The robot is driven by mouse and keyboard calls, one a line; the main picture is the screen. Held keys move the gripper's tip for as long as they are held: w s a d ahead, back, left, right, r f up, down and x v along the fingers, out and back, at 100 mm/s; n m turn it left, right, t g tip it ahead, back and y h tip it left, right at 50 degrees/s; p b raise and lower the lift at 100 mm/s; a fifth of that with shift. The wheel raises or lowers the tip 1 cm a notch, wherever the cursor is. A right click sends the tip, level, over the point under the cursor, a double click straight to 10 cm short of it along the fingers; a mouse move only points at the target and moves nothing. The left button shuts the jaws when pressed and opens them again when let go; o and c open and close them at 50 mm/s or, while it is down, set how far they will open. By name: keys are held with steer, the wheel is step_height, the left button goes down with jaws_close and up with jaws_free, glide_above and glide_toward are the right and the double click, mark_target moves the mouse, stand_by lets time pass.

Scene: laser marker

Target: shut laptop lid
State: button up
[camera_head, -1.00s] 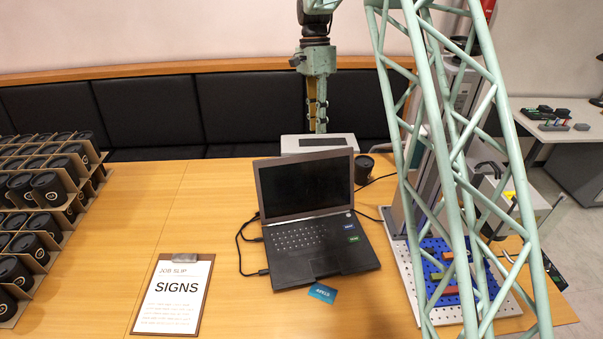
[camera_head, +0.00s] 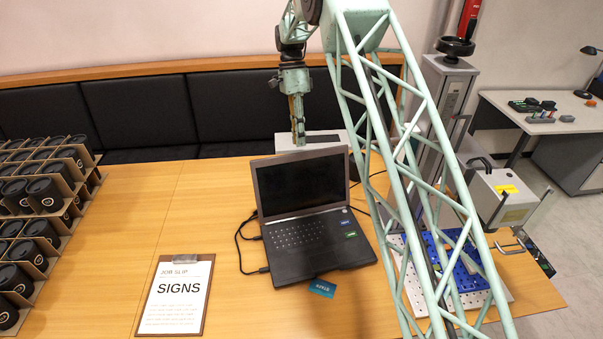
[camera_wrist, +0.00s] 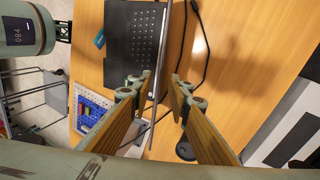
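The black laptop stands open on the wooden table. Its lid (camera_head: 303,184) is raised, with a dark screen, and its keyboard base (camera_head: 318,247) lies flat. My gripper (camera_head: 299,142) points down at the lid's top edge, slightly behind or above it; contact cannot be told. In the wrist view my gripper (camera_wrist: 160,76) has its two fingers apart with nothing clamped. The lid (camera_wrist: 162,45) shows there nearly edge-on, as a thin strip running through the gap between the fingertips, with the keyboard base (camera_wrist: 130,40) to its left.
A light box (camera_head: 281,141) stands behind the laptop. Cables (camera_head: 243,240) run at its left. A teal card (camera_head: 322,288) lies at its front edge, a job-slip clipboard (camera_head: 175,295) to the left. The marker machine (camera_head: 503,195) with its blue plate is at right; cup racks (camera_head: 40,200) at far left.

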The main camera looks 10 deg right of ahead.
mark_target(303, 175)
steer(key=shift+f, duration=0.15)
steer(key=shift+x, duration=6.75)
steer(key=shift+s, duration=0.1)
jaws_close()
